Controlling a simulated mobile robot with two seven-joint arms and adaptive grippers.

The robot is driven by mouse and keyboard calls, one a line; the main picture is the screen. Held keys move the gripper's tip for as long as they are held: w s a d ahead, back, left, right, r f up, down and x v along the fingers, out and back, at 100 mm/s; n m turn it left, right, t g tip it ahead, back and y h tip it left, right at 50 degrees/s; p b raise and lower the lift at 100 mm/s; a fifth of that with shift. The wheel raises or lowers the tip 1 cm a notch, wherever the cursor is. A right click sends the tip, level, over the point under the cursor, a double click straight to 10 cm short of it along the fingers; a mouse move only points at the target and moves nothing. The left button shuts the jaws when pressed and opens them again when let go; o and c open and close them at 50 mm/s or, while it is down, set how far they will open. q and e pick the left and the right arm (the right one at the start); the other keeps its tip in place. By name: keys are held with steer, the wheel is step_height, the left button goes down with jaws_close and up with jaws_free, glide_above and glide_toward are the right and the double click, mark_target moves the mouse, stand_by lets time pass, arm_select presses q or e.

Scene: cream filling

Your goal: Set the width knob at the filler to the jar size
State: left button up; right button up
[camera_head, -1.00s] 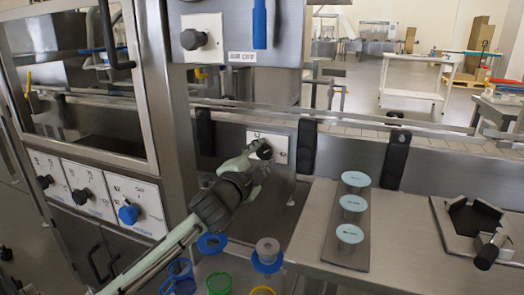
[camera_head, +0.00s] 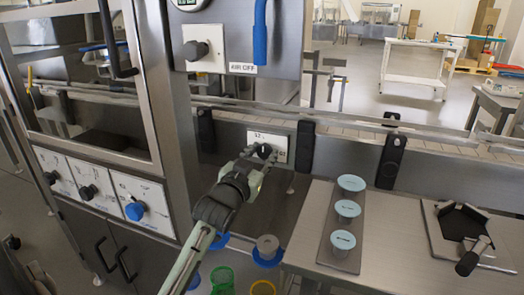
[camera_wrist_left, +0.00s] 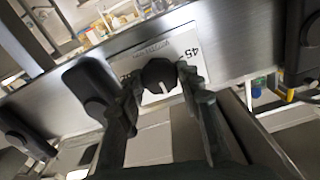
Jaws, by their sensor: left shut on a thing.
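The width knob (camera_head: 264,150) is a black round knob on a white plate (camera_head: 280,148) on the steel front of the conveyor. In the left wrist view the knob (camera_wrist_left: 160,75) shows a white pointer line, and the plate has printed numbers, of which "45" can be read at the right. My left gripper (camera_head: 262,156) is at the knob, with one finger on each side, shut on it. In the wrist view its fingers (camera_wrist_left: 160,88) flank the knob. My right gripper is in neither view.
Black brackets (camera_head: 304,145) stand on both sides of the plate. A steel table (camera_head: 300,245) at right carries a strip with three pale-blue-topped discs (camera_head: 347,208) and a black hexagonal fixture (camera_head: 462,222). Blue, green and yellow rings lie below my arm. Another panel (camera_head: 144,205) has a blue knob.

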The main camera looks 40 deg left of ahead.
arm_select(q)
steer(key=shift+n, duration=1.5)
steer(key=o, duration=1.2)
steer(key=shift+c, duration=0.2)
steer(key=v, duration=1.2)
steer(key=shift+d, duration=0.1)
